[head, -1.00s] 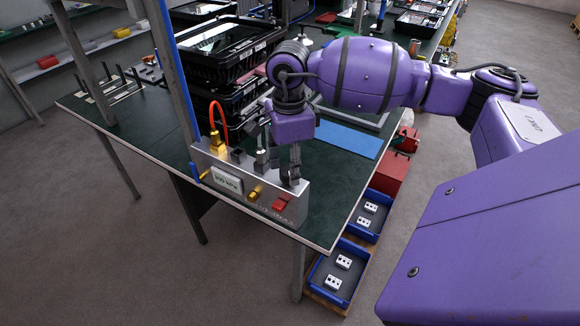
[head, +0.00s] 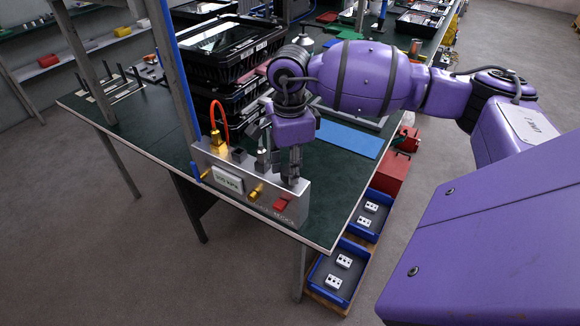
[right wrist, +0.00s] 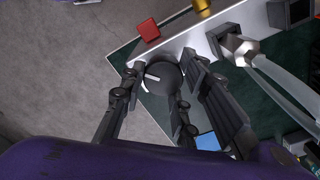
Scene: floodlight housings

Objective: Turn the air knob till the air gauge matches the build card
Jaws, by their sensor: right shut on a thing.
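The air panel (head: 262,208) is a silver box at the near edge of the green bench. Its air gauge (head: 228,181) is a small lit display with digits and what looks like kPa; I cannot read the number surely. My right gripper (head: 291,178) reaches down over the right end of the panel. In the right wrist view its fingers (right wrist: 158,82) are shut on the dark round air knob (right wrist: 163,79), which bears a white pointer mark. In the head view the fingers hide the knob. I cannot make out a build card. My left gripper is out of view.
A red switch (head: 283,202) and a brass fitting (head: 256,192) sit on the panel front. An orange hose (head: 220,110) loops above its left end. Black crates (head: 222,60) stand behind, and a blue mat (head: 348,139) lies to the right. Blue bins (head: 338,274) stand below.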

